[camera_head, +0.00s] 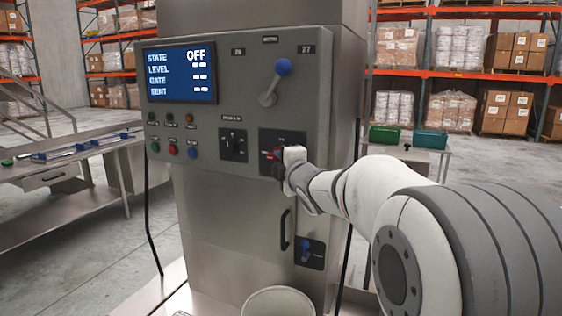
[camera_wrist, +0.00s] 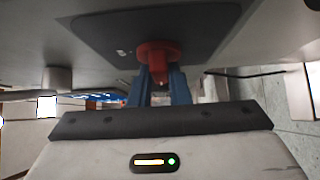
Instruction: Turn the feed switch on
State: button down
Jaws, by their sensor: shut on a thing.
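The machine's grey control panel (camera_head: 225,125) stands in the middle of the head view. Its blue screen (camera_head: 180,73) reads STATE OFF. A red knob (camera_wrist: 157,60) on a dark plate shows in the wrist view; its red edge also shows in the head view (camera_head: 268,155), mostly hidden by my gripper. My gripper (camera_wrist: 159,85) is shut on this red knob, with one blue finger on each side. I cannot read the label on its plate, so I cannot tell whether it is the feed switch. A black switch (camera_head: 233,145) sits left of it.
A blue-tipped lever (camera_head: 275,82) is above my gripper. Small coloured buttons (camera_head: 173,150) sit under the screen. A steel bench (camera_head: 90,155) is at left; green bins (camera_head: 400,135) stand behind at right.

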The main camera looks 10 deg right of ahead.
jog(key=shift+f+b, duration=0.2)
jog(key=shift+b, duration=0.35)
jog(key=shift+w+a+f+m+t+h+b, duration=0.2)
jog(key=shift+m+t+h+b, duration=0.55)
jog(key=shift+m+h+b, duration=3.1)
jog(key=shift+w+a+f+m+t+h+b, duration=0.2)
jog(key=shift+m+t+h+b, duration=0.5)
jog(key=shift+m+h+b, duration=3.05)
jog(key=shift+w+a+f+m+t+h+b, duration=0.2)
jog(key=shift+m+t+h+b, duration=0.95)
jog(key=shift+m+b, duration=4.95)
jog(key=shift+s+a+r+g+h+b, duration=0.1)
jog(key=shift+s+g+h+b, duration=0.1)
jog(key=shift+g+h+b, duration=0.4)
jog(key=c, duration=1.4)
grip_release()
jog(key=shift+w, duration=0.1)
jog(key=shift+o, duration=0.2)
